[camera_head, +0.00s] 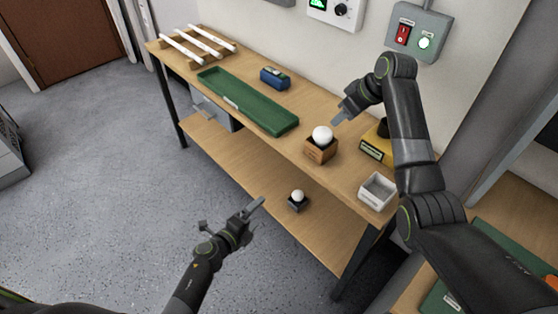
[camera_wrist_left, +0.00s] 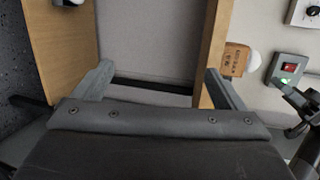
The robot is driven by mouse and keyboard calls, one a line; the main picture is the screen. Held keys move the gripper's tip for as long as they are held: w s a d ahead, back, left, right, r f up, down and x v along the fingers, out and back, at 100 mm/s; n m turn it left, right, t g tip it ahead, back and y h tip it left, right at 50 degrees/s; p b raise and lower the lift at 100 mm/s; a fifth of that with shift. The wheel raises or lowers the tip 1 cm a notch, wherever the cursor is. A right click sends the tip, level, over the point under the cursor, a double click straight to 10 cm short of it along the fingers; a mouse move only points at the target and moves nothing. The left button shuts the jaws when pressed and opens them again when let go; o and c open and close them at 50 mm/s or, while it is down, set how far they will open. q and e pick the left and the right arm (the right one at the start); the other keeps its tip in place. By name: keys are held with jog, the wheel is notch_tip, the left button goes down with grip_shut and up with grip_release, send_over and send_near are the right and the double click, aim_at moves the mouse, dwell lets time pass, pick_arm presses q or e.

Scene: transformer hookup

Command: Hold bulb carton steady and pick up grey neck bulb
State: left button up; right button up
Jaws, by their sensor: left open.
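A brown bulb carton (camera_head: 319,153) stands on the workbench top, with a large white bulb (camera_head: 322,135) sitting upright in its top. The carton (camera_wrist_left: 234,60) and bulb (camera_wrist_left: 253,62) also show sideways at the right in the left wrist view. The bulb's neck is hidden, so I cannot tell its colour. My right gripper (camera_head: 340,117) is just above and to the right of the bulb, apart from it; its jaw opening is unclear. My left gripper (camera_head: 232,213) is open and empty, in front of the bench and well short of the carton; its spread fingers (camera_wrist_left: 160,85) frame nothing.
A smaller white bulb (camera_head: 298,194) in a dark holder (camera_head: 298,204) stands on the lower shelf (camera_head: 245,165). A white bin (camera_head: 377,192) and a yellow box (camera_head: 374,150) stand right of the carton. A green tray (camera_head: 240,98) and a blue item (camera_head: 274,78) lie to the left.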

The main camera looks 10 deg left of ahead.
pick_arm(q)
jog(key=w+d+r+m+g+h, duration=0.1)
jog(key=w+d+r+m+h, duration=0.15)
jog(key=r+m, duration=0.25)
jog(key=w+d+r+m+h, duration=0.1)
jog(key=d+r+m, duration=0.2)
jog(key=r+m, duration=0.25)
jog(key=m+g+y, duration=0.2)
jog(key=m, duration=0.7)
send_near(313, 150)
jog(key=x, duration=1.2)
jog(key=shift+w+d+f, duration=0.1)
jog(key=shift+w, duration=0.05)
jog(key=c, duration=1)
jog(key=shift+c, duration=0.2)
